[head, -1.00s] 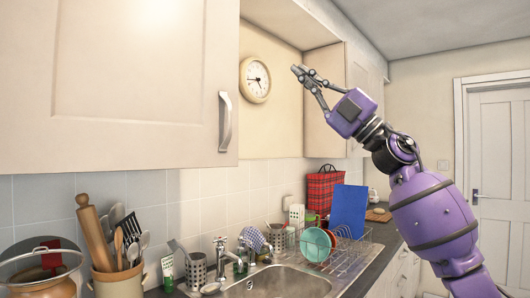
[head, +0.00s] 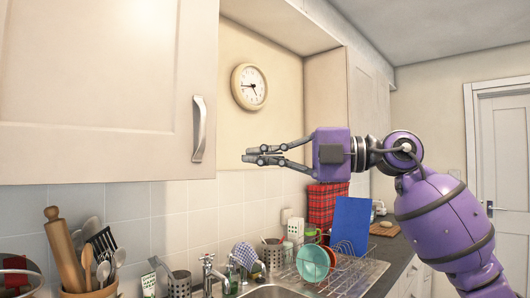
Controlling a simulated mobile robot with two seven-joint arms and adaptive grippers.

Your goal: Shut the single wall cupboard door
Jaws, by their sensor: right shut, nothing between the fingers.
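The near wall cupboard door (head: 100,80) is a cream panel filling the upper left of the head view. Its upright metal handle (head: 199,128) is near its right edge. The door's hinge side and top are out of view, and I cannot tell from its face how far it stands open. My right gripper (head: 245,155) is shut and empty. It points left, its fingers level, to the right of the handle and apart from the door in the picture, in front of the wall below the clock. My left gripper is not in view.
A round clock (head: 249,86) hangs on the wall behind. A farther wall cupboard (head: 364,105) stands beyond my right gripper. Below are a dish rack (head: 342,276) with plates, a blue board (head: 350,222), a red checked bag (head: 322,205) and a utensil pot (head: 90,289).

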